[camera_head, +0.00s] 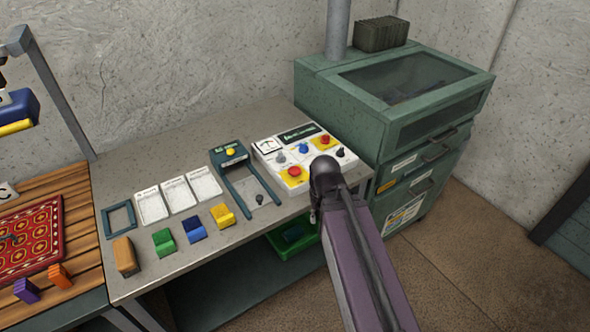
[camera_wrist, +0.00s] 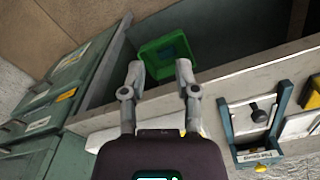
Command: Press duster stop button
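A white control panel (camera_head: 268,146) sits at the right end of the grey bench. It has two red buttons on yellow squares, a front one (camera_head: 294,171) and a back one (camera_head: 325,139), plus blue, grey and black knobs and a dark display. Labels are too small to tell which button is the duster stop. My gripper (camera_wrist: 160,66) has its two fingers apart with nothing between them. In the head view it is mostly hidden by my arm, near the bench's front edge beside the panel. In the wrist view it points toward the space below the bench.
A green cabinet (camera_head: 345,112) with a window stands right of the panel. A slider unit (camera_head: 232,160) and coloured blocks lie left on the bench (camera_head: 165,260). A green bin (camera_wrist: 150,48) sits below the bench. A red rug (camera_head: 50,230) lies far left.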

